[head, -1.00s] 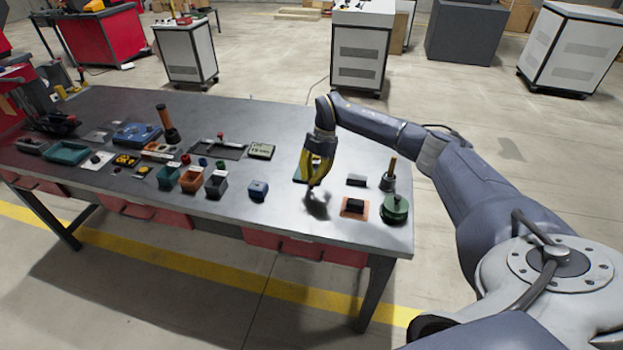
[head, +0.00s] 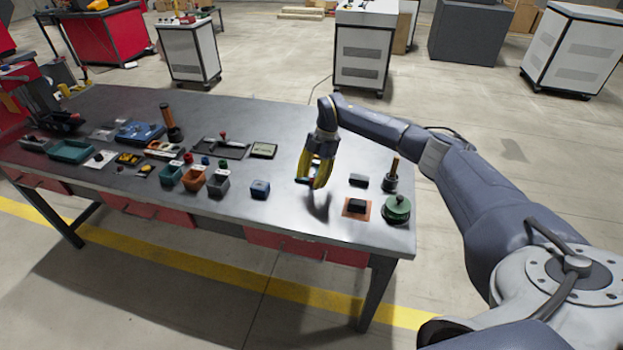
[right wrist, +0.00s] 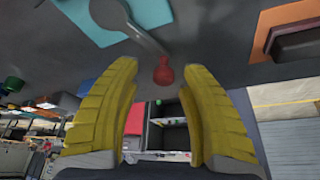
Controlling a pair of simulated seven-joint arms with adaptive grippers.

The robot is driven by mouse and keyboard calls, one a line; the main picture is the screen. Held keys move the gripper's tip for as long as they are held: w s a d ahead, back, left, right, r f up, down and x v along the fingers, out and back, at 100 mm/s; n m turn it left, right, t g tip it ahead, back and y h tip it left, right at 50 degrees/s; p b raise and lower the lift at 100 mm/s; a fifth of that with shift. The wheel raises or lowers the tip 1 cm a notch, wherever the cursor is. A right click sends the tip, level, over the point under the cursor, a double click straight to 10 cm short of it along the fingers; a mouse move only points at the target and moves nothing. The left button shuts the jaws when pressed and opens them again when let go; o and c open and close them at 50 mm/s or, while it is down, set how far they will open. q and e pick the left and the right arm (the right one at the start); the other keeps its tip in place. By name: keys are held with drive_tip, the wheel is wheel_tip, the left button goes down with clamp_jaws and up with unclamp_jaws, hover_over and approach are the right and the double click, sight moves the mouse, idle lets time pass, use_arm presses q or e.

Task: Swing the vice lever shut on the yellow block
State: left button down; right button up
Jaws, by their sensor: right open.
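My right gripper (head: 315,185) points down over the right part of the workbench, and its yellow fingers are apart. In the right wrist view the open fingers (right wrist: 160,68) have a red knob (right wrist: 163,74) between them in the picture; I cannot tell whether either finger touches it. The knob is on the end of a grey lever (right wrist: 140,34), which runs up to a rounded grey part over a light blue plate (right wrist: 88,18). In the head view my gripper covers most of this fixture. I cannot make out the yellow block or the vice jaws. My left gripper is not in view.
An orange plate with a black block (head: 357,206), a green round part (head: 397,208) and a dark post (head: 391,178) stand right of my gripper. A small blue box (head: 260,189) is to its left. Bare bench lies between box and gripper.

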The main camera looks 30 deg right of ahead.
drive_tip(key=shift+d+r, duration=0.1)
drive_tip(key=v, duration=1.1)
drive_tip(key=shift+r, duration=0.4)
